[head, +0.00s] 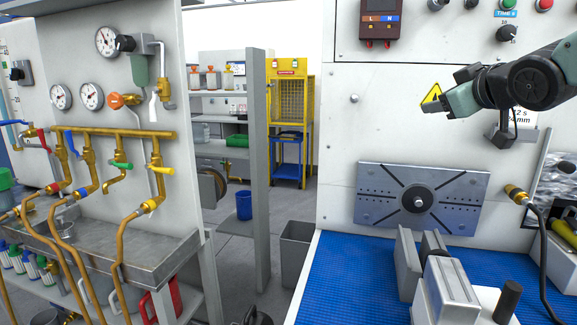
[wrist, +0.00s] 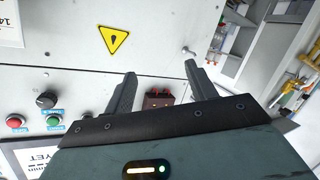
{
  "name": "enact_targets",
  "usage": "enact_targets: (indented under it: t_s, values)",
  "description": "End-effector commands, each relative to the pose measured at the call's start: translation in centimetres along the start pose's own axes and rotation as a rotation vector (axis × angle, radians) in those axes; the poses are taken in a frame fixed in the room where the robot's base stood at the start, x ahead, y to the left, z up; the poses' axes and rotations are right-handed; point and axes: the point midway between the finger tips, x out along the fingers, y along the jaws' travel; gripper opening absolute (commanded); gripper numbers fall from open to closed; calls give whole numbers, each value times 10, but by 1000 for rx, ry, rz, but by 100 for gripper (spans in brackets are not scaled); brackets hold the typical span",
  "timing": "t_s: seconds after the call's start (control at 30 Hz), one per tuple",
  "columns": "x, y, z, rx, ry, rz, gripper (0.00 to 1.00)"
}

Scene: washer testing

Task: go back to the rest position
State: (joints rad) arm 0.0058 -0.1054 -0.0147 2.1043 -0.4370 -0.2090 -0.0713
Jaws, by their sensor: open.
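My gripper (head: 446,99) is at the upper right in the head view, raised in front of the white panel and well above the blue mat. Its fingers point left and lie close to a yellow warning triangle (head: 432,95) in the picture. In the wrist view my gripper (wrist: 158,80) has its two fingers spread apart with nothing between them.
A blue mat (head: 345,280) lies below, with a grey vise-like fixture (head: 445,290) on it. A slotted metal plate (head: 380,205) is mounted on the panel. A black hose with a brass end (head: 515,193) hangs right. Brass pipes (head: 120,133) and a sink (head: 150,258) stand left.

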Motion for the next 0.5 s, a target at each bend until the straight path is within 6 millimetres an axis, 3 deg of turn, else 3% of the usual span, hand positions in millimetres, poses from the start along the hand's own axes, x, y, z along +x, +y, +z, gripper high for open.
enact_targets:
  t_s: [0.03,0.1,0.27,0.4,0.5]
  values:
    - [-1,-37,13,24,-62,-65,56]
    - [-8,-83,34,56,-158,-146,56]
    - [-44,-183,83,88,-391,-329,56]
    - [-97,-256,130,75,-611,-476,56]
    - [-145,-297,163,45,-772,-568,56]
